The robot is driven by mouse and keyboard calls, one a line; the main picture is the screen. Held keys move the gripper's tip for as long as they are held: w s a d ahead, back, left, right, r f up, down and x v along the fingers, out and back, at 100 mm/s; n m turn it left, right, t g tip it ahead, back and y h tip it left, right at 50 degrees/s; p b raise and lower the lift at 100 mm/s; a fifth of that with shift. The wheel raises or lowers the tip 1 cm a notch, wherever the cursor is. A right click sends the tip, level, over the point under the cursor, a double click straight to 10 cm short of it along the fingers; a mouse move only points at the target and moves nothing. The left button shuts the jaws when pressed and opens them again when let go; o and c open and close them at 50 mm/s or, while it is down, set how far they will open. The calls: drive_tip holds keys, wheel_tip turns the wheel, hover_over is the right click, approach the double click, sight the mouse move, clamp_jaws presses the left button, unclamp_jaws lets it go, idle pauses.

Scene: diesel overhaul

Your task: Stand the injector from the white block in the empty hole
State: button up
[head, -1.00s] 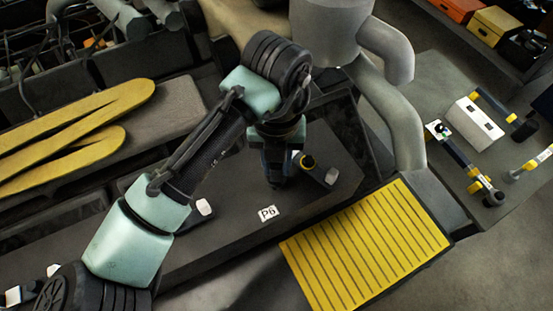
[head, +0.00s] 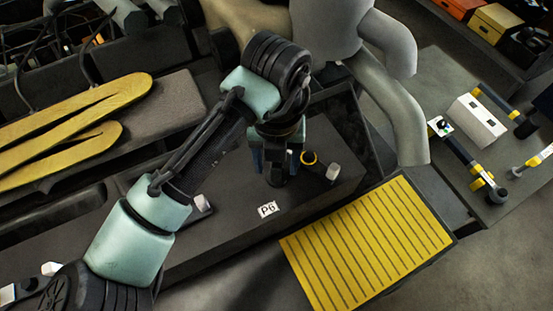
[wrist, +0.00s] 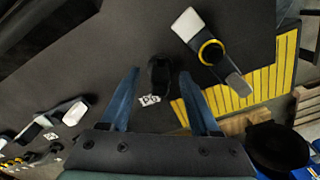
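The white block (head: 476,121) lies on the right-hand bench in the head view. It has small dark spots, and I see no injector standing in it. My gripper (wrist: 160,73) is open, with its two blue fingers apart over the dark engine deck; it also shows in the head view (head: 274,172). Between and beyond the fingertips is a dark rounded shape (wrist: 159,73) beside the P6 label (wrist: 150,99). I cannot tell whether it is the hole or a dark injector in it. Neither finger visibly touches it. The label also shows in the head view (head: 267,209).
A part with a yellow ring (wrist: 210,52) and pale end stands right of the gripper. Another pale-ended part (wrist: 74,113) is at the left. A yellow ribbed platform (head: 365,245) borders the deck. Thick grey pipes (head: 398,115) rise behind it.

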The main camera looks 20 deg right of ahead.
wheel_tip(320, 180, up, 13)
drive_tip(key=b, duration=0.1)
drive_tip(key=shift+b, duration=0.3)
idle(0.6)
